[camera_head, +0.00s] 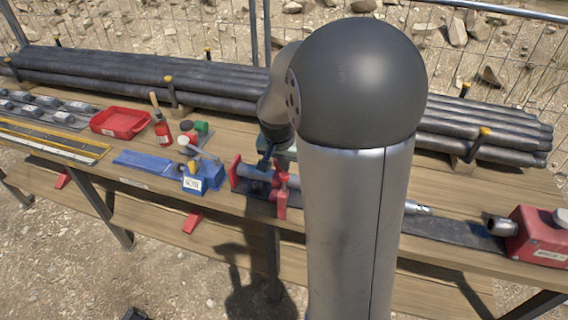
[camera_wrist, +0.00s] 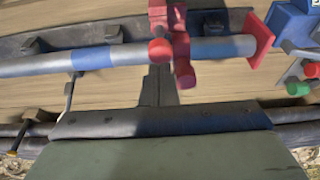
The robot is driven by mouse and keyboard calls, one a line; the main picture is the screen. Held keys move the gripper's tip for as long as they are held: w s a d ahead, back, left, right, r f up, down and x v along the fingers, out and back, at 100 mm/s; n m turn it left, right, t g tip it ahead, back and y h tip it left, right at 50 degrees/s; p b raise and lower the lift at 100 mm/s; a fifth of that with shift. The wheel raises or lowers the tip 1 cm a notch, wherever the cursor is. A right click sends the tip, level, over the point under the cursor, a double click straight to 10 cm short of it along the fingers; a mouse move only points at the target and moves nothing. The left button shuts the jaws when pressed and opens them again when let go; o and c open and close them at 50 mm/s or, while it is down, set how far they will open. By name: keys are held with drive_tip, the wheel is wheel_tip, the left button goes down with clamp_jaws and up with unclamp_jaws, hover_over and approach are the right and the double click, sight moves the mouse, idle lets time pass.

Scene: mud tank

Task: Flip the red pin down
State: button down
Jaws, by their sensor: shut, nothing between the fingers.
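A red clamp-like bracket (camera_wrist: 166,18) sits around a grey pipe with a blue band (camera_wrist: 92,57). Two red round-ended parts stick out of it: one with a bright round end (camera_wrist: 160,50), and a darker red pin (camera_wrist: 185,72) pointing toward my gripper. The bracket also shows in the head view (camera_head: 281,194). My gripper (camera_wrist: 158,82) is shut and empty, its dark fingertips just beside the two red ends; I cannot tell if they touch. In the head view my gripper (camera_head: 265,163) is above the pipe, largely hidden by my arm.
A red plate (camera_wrist: 260,38) stands at the pipe's end, close to a blue vise (camera_head: 203,178). A red box (camera_head: 537,237) is at the right. Long dark pipes (camera_head: 110,75) lie along the back.

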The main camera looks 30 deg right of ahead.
sight(284, 176)
drive_tip(key=shift+f, duration=0.6)
wheel_tip(284, 176, down, 5)
drive_tip(key=b, duration=0.4)
drive_tip(key=shift+s+r, duration=0.1)
drive_tip(key=shift+r, duration=0.1)
